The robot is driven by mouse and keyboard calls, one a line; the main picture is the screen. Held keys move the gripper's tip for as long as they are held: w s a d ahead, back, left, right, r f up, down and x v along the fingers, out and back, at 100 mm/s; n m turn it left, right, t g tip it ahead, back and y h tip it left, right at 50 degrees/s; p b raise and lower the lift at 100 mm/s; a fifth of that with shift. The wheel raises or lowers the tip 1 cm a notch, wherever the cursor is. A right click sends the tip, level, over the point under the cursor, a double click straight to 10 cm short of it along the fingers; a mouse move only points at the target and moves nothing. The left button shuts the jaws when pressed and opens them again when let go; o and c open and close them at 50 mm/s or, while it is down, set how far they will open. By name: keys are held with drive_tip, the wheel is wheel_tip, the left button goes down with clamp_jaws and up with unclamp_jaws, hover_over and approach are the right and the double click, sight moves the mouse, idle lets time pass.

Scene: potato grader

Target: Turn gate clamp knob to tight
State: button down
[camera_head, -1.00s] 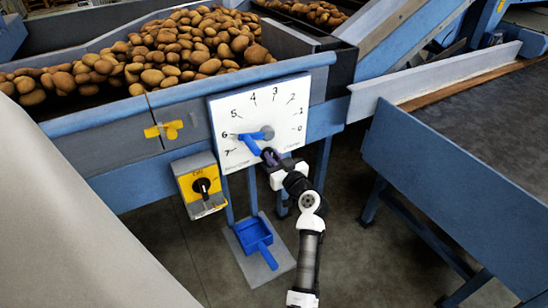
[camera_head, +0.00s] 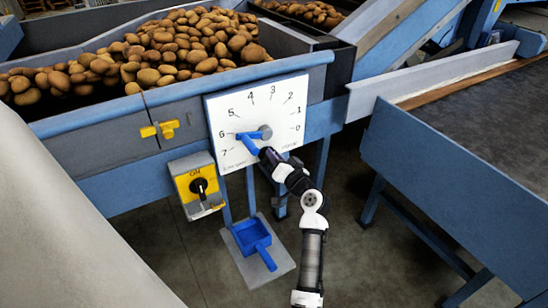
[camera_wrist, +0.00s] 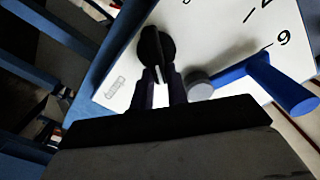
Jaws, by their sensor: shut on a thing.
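The black round clamp knob (camera_wrist: 153,47) sits on the white dial plate, near printing that looks like "Clamp". My gripper (camera_wrist: 159,78) is shut on this knob, with its two dark fingers at the near side of the knob's ridge. In the head view my gripper (camera_head: 267,154) reaches the lower right of the white dial plate (camera_head: 221,112) and hides the knob there. The blue gate lever (camera_head: 248,145) points left at about 6 on the scale; it also shows in the wrist view (camera_wrist: 280,85).
A yellow switch box (camera_head: 185,187) with a black knob hangs left of the plate. A yellow latch (camera_head: 160,130) is on the hopper wall. Potatoes (camera_head: 185,45) fill the hopper. A dark conveyor (camera_head: 495,115) stands to the right.

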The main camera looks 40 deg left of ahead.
drive_tip(key=m+p, duration=0.1)
drive_tip(key=m, duration=0.2)
drive_tip(key=f+m, duration=0.1)
drive_tip(key=m, duration=0.3)
drive_tip(key=m+p, duration=0.1)
drive_tip(key=m, duration=0.2)
drive_tip(key=shift+w+d+f+p, duration=0.2)
drive_tip(key=shift+w+f+p, duration=0.1)
drive_tip(key=shift+w, duration=0.05)
drive_tip(key=shift+m, duration=0.5)
drive_tip(key=c, duration=1.4)
unclamp_jaws()
drive_tip(key=b+v, duration=0.2)
drive_tip(key=v, duration=1.1)
drive_tip(key=shift+s+d+f, duration=0.1)
drive_tip(key=shift+s+d, duration=0.1)
drive_tip(key=shift+d, duration=0.15)
